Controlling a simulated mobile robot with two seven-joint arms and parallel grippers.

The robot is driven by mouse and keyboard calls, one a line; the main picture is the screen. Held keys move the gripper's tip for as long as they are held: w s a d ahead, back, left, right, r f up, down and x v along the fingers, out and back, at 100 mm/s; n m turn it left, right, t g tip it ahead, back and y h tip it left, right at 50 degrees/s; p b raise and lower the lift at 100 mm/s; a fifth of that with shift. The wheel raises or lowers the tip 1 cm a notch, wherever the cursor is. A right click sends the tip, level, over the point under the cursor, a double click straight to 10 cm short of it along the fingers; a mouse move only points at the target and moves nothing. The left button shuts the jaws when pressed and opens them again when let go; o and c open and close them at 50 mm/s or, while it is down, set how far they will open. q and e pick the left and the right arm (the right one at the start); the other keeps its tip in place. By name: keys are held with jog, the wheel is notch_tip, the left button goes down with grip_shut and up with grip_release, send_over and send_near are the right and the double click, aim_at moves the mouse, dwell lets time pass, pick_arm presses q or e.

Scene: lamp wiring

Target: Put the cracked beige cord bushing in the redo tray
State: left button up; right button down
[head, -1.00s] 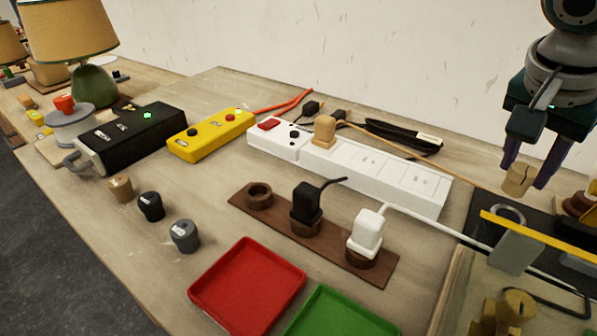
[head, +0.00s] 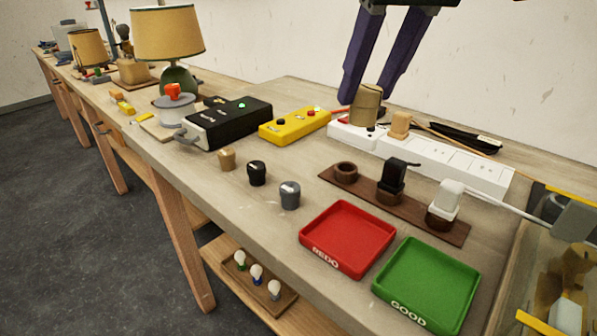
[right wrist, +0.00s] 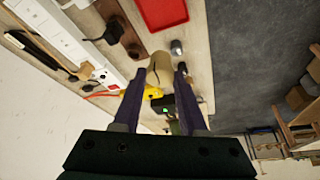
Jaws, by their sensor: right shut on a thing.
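My right gripper (head: 365,99) is shut on a beige cord bushing (head: 367,106), held in the air, appearing in front of the white power strip. In the head view the held bushing is above and beyond this tray. My left gripper is not in view.
A green GOOD tray (head: 428,285) lies empty right of the red one. Beige (head: 227,158), black (head: 257,173) and grey (head: 290,195) pieces stand left of the trays. A brown strip (head: 415,211) with black and white plugs lies behind the trays.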

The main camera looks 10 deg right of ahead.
jog(key=shift+d+f+b, duration=0.1)
jog(key=shift+f+b, duration=1)
jog(key=shift+f, duration=7.95)
jog(key=shift+f, duration=0.1)
jog(key=shift+c, duration=2.2)
grip_release()
